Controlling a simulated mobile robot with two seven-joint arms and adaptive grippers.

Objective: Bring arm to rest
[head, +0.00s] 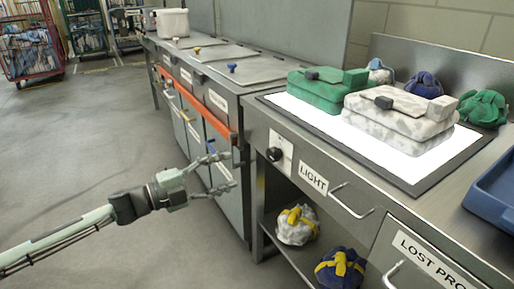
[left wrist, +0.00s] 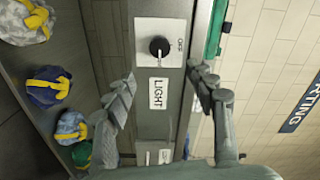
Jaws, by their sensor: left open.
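My left gripper (head: 226,171) is open and empty in the head view, in the air in front of the counter, left of the light knob (head: 274,154). In the left wrist view its two fingers (left wrist: 165,92) stand apart, with the black knob (left wrist: 159,46) and the LIGHT label (left wrist: 158,93) showing beyond and between them. Nothing is between the fingertips. My right gripper is in neither view.
Green (head: 318,92) and grey mottled (head: 398,112) folded bags lie on the lit panel (head: 330,120). Bundles with yellow straps (head: 297,225) sit on the shelf below. A blue tray (head: 495,192) is at right. Open floor (head: 90,150) lies left.

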